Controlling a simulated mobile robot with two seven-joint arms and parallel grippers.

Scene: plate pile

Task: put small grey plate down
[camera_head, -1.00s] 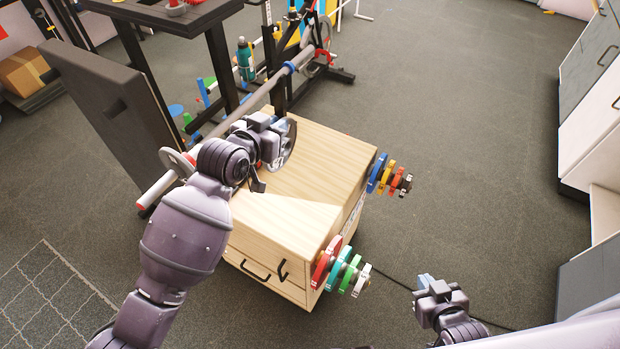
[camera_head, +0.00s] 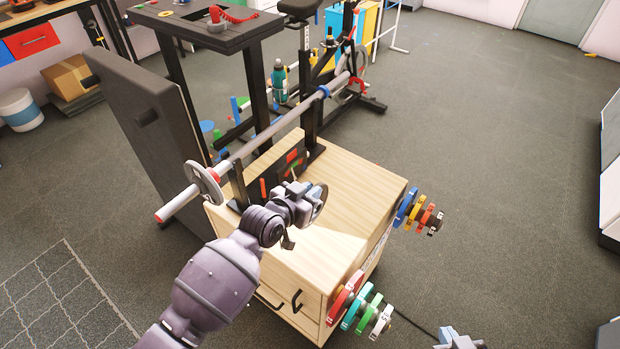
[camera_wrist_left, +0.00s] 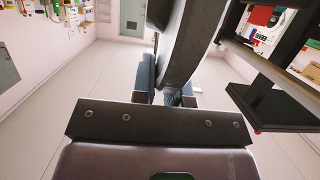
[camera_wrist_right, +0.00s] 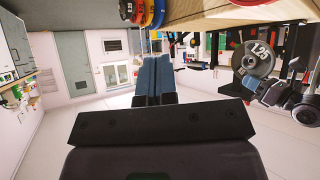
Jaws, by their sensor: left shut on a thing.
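My left gripper (camera_head: 314,207) is shut on the small grey plate (camera_head: 320,202), over the wooden box top (camera_head: 361,185). The plate is on edge and mostly hidden by the hand in the head view. In the left wrist view the plate is a large dark shape (camera_wrist_left: 181,45) between the fingers. The right wrist view shows its face (camera_wrist_right: 253,59), marked 1.25, apart from the box edge and above the box top. That view appears upside down. My right gripper (camera_wrist_right: 155,75) is shut and empty; in the head view its tip (camera_head: 457,338) shows at the bottom edge.
A barbell (camera_head: 262,133) rests on black posts along the box's far left side. Coloured plates hang at the box's right (camera_head: 418,212) and front (camera_head: 366,309). A black bench pad (camera_head: 139,120) stands at left. The right part of the box top is clear.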

